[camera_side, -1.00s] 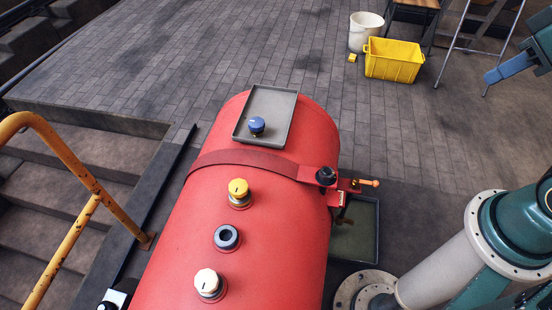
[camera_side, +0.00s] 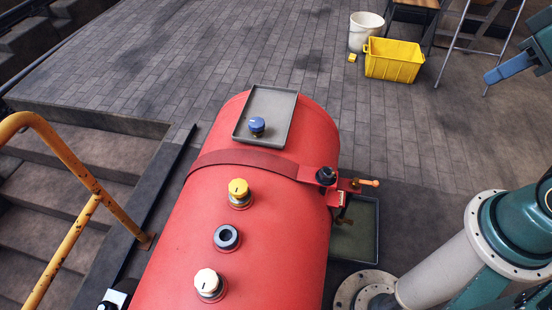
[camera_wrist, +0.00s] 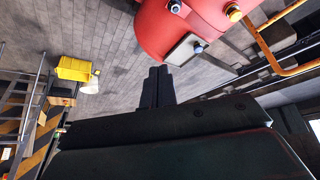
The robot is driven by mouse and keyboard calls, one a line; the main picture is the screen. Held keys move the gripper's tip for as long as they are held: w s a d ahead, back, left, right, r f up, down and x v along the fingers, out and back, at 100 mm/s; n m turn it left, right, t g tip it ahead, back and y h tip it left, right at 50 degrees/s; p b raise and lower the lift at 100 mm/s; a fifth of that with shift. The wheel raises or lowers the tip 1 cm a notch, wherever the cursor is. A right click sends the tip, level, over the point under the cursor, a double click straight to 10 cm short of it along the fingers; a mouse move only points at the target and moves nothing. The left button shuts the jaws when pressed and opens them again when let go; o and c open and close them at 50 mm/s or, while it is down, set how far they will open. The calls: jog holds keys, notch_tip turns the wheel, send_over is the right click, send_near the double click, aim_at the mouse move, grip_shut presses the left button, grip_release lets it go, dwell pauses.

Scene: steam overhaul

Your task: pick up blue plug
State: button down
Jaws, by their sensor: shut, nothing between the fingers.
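The blue plug (camera_side: 257,126) sits in a grey tray (camera_side: 277,104) on top of the red boiler (camera_side: 245,222), near the tray's front edge. In the wrist view the blue plug (camera_wrist: 198,48) also shows as a small blue spot on the tray (camera_wrist: 186,47). My gripper (camera_wrist: 159,72) is in the wrist view, its two dark fingers together and empty, apart from the boiler and left of the tray in that picture. In the side view a blue finger part of my gripper (camera_side: 509,69) shows at the upper right edge, well away from the plug.
On the boiler stand a yellow-topped plug (camera_side: 239,189), an empty-looking dark-centred socket (camera_side: 227,237) and a white-topped plug (camera_side: 208,282). A red strap crosses the boiler. A yellow crate (camera_side: 394,62) and a white bucket (camera_side: 364,32) stand on the floor behind. A yellow handrail (camera_side: 75,165) is at left.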

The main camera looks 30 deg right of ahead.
jog(key=c, duration=0.7)
grip_release()
jog(key=shift+o, duration=0.2)
